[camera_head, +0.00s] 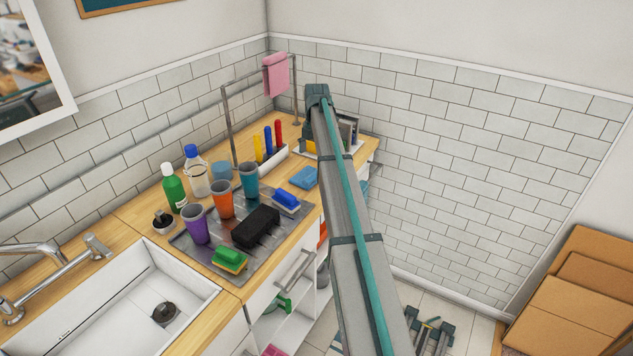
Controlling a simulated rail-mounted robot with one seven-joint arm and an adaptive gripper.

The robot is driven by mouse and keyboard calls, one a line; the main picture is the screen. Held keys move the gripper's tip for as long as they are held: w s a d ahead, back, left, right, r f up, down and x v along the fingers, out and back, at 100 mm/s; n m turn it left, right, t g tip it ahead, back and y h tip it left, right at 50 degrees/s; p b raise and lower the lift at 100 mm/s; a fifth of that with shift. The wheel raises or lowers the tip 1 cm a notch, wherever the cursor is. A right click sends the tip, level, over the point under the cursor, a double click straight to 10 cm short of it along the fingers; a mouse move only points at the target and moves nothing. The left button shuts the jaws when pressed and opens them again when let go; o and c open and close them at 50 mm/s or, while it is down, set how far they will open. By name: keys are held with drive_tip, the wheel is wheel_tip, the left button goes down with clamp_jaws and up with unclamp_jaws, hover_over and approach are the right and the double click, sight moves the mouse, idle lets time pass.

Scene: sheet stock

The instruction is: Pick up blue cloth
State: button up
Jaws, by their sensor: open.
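A folded blue cloth (297,178) lies flat on the wooden counter (330,172), just beyond the metal drain tray and left of my arm. Another light blue item (221,171) is farther back by the wall, partly hidden by bottles and cups; I cannot tell if it is cloth. My grey and teal arm rises from the bottom of the head view and crosses in front of the counter's right end. I cannot make out my gripper; nothing is seen touching the folded blue cloth.
Bottles stand behind. A pen holder (268,162) and a rail with a pink cloth (276,75) are near. A sink (110,310) is front left.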

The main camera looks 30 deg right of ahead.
wheel_tip(320, 180, up, 2)
drive_tip(key=w+a+n, duration=0.1)
drive_tip(key=w, duration=0.2)
drive_tip(key=p, duration=0.1)
approach(308, 171)
drive_tip(key=shift+h, duration=0.3)
drive_tip(key=s+a+f, duration=0.2)
drive_tip(key=shift+s+f, duration=0.25)
drive_tip(key=shift+s, duration=0.05)
drive_tip(key=shift+d+f+p, duration=0.1)
drive_tip(key=shift+f+p, duration=1.35)
drive_tip(key=shift+f, duration=1.25)
drive_tip(key=shift+c, duration=0.3)
drive_tip(key=c, duration=1.5)
drive_tip(key=shift+c, duration=0.2)
